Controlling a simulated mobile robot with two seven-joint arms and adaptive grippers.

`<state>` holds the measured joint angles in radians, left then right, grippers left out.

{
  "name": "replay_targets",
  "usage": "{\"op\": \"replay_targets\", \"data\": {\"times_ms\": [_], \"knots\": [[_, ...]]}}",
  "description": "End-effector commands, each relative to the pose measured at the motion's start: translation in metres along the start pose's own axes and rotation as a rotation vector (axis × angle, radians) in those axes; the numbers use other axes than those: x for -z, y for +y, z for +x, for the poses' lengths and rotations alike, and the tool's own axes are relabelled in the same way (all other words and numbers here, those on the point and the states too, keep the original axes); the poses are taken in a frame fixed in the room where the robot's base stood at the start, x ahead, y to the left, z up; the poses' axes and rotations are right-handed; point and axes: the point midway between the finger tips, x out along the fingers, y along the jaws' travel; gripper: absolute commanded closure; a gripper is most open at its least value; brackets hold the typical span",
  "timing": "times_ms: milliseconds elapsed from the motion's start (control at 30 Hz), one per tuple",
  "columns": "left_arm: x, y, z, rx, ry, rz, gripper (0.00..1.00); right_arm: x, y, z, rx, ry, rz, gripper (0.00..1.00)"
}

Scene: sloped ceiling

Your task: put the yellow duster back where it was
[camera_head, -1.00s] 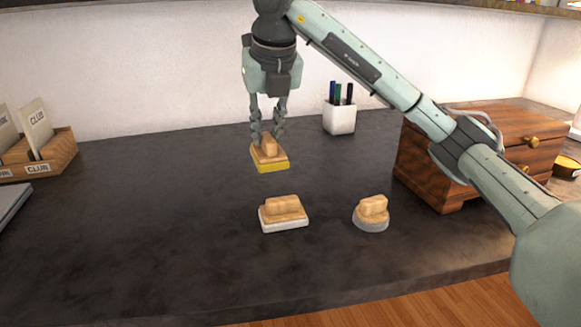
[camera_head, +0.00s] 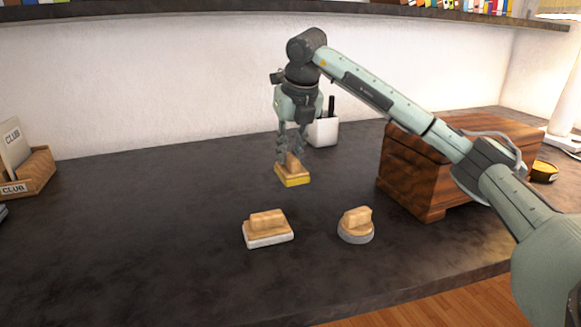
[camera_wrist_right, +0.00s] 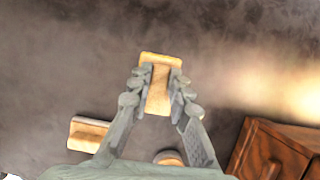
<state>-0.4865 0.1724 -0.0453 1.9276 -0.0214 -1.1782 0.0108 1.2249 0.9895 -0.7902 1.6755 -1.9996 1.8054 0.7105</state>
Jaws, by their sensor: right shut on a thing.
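The yellow duster (camera_head: 294,180), a wooden-handled block with a yellow pad, is in my right gripper (camera_head: 291,155). In the right wrist view the right gripper (camera_wrist_right: 159,88) has its fingers on both sides of the handle of the yellow duster (camera_wrist_right: 160,62). I cannot tell whether its pad touches the dark counter. A rectangular duster with a white pad (camera_head: 268,231) rests nearer to me and a little left. A round duster with a grey pad (camera_head: 356,228) rests nearer and to the right. My left gripper is not in view.
A wooden drawer chest (camera_head: 410,175) stands to the right, behind my right forearm. A white pen cup (camera_head: 325,132) stands behind the gripper, partly hidden. A wooden card holder (camera_head: 30,176) is at the far left. The dark counter (camera_head: 150,200) is clear left of the dusters.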

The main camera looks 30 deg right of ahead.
Motion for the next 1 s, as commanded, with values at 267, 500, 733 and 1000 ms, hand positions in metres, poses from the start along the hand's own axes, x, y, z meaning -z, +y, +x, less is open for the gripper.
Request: {"op": "replay_targets", "data": {"times_ms": [267, 500, 733, 1000], "knots": [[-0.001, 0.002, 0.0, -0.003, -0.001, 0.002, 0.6, 0.011, -0.002, 0.027, 0.002, 0.003, 0.0, 1.0], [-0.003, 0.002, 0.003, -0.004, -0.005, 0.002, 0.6, 0.015, -0.002, 0.039, 0.0, -0.001, 0.001, 1.0], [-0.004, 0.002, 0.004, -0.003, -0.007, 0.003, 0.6, 0.016, -0.001, 0.042, 0.0, 0.0, 0.0, 1.0], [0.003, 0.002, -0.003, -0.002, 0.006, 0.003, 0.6, 0.016, -0.001, 0.041, 0.0, 0.0, 0.0, 0.61]]}}
